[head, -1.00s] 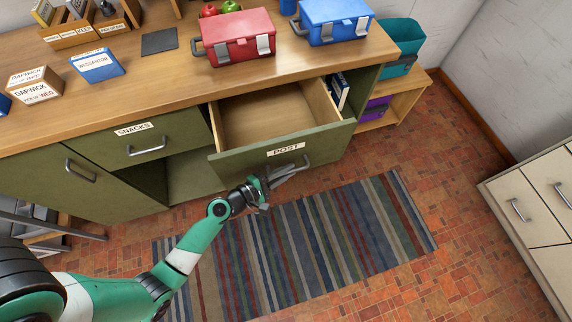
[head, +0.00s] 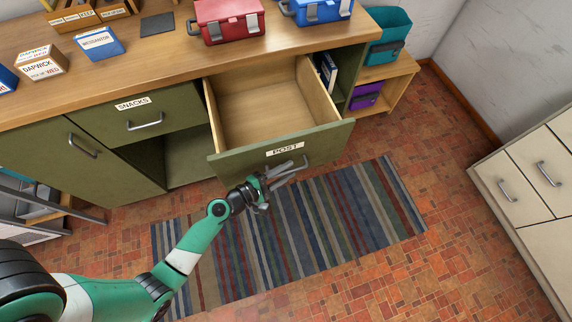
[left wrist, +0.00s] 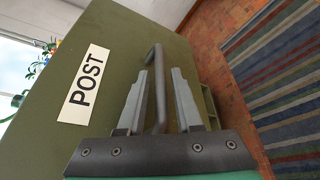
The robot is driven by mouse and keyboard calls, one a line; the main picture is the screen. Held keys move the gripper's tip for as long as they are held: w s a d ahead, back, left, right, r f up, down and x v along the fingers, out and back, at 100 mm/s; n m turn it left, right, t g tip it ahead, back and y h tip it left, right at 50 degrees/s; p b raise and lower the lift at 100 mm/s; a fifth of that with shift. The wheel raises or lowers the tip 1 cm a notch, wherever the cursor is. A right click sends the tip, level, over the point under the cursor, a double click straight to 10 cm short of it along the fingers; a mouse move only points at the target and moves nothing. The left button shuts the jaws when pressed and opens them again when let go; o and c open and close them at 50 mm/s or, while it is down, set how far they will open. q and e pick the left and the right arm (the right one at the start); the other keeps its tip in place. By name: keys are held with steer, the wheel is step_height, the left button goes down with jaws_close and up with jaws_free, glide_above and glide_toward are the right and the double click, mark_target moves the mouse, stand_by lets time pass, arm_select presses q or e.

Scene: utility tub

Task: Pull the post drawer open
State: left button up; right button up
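The post drawer (head: 235,158) is a green-fronted wooden drawer with a white POST label. It stands well out from the cabinet and its inside is empty. Its grey bar handle (left wrist: 158,55) is on the front, near the label (left wrist: 84,85) in the left wrist view. My left gripper (head: 289,173) is at this handle, in front of the drawer. In the left wrist view its two fingers (left wrist: 161,75) are apart, with the handle bar between them and a gap to the right finger. My right gripper is in neither view.
The shut snacks drawer (head: 165,117) is left of the post drawer. A red toolbox (head: 228,20) and a blue toolbox (head: 316,10) stand on the counter. A striped rug (head: 320,225) lies on the clear floor. A pale cabinet (head: 535,190) stands at right.

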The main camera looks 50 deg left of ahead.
arm_select(q)
steer(key=shift+o, duration=0.6)
steer(key=p+v, duration=0.1)
steer(key=v, duration=1)
steer(key=shift+s, duration=0.35)
steer(key=shift+r, duration=0.1)
